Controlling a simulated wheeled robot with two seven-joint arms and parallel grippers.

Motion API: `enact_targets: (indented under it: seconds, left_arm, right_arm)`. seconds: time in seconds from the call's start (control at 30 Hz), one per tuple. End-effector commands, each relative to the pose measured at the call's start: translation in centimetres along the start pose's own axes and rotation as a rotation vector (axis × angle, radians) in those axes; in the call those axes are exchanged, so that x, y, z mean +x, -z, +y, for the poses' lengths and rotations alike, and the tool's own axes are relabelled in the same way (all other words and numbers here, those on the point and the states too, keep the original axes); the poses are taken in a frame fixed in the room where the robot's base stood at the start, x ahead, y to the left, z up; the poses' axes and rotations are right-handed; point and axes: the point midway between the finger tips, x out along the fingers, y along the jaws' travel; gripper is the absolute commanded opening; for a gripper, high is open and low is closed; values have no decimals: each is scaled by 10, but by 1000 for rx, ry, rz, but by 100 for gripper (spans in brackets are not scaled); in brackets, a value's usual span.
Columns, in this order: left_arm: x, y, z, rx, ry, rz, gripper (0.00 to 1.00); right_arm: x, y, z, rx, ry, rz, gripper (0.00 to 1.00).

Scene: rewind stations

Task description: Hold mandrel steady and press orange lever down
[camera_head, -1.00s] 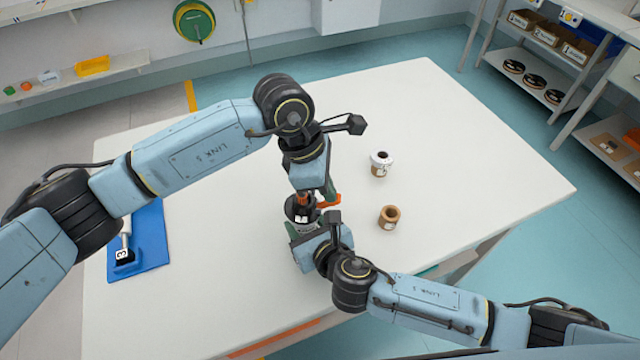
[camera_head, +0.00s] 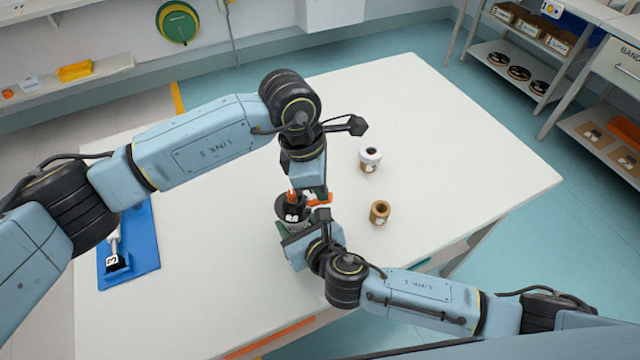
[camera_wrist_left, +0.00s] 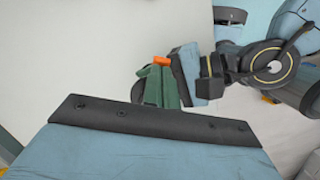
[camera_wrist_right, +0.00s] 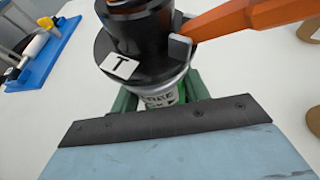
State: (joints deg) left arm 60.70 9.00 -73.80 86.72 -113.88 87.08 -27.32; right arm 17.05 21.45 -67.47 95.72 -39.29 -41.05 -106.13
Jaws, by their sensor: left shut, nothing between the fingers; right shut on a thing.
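The black mandrel (camera_head: 284,208) stands upright near the middle of the table, partly hidden by my grippers. In the right wrist view it is a black cylinder on a wider collar (camera_wrist_right: 121,66) with a T tag. The orange lever (camera_wrist_right: 245,15) sticks out to its side; part of it shows in the head view (camera_head: 320,199). My right gripper (camera_wrist_right: 160,98) is shut on the mandrel's pale, lettered lower part. My left gripper (camera_head: 313,191) is shut and empty, pointing down close by the lever. Its green fingers show in the left wrist view (camera_wrist_left: 160,88); contact with the lever is unclear.
A white cup-like core (camera_head: 370,160) and a brown core (camera_head: 380,212) stand to the right on the table. The far table top is clear. Shelves stand at the back right.

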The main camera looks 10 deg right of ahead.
Motion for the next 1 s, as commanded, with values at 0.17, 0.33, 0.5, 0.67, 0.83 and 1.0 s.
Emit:
enact_targets:
  seconds: [0.17,0.33,0.5,0.67,0.83,1.0]
  left_arm:
    - [0,0,0,0,0,4,0]
    - [0,-1,0,1,0,9,0]
    - [0,-1,0,1,0,13,0]
    - [1,0,0,0,0,13,0]
    - [1,6,0,-1,0,14,0]
    - [2,14,0,0,-1,13,0]
  right_arm:
    - [0,0,0,0,0,0,16]
    - [0,0,0,0,0,0,16]
    - [0,0,0,0,0,0,16]
    - [0,0,0,0,0,0,16]
    - [0,0,0,0,0,0,16]
    - [0,0,0,0,0,0,16]
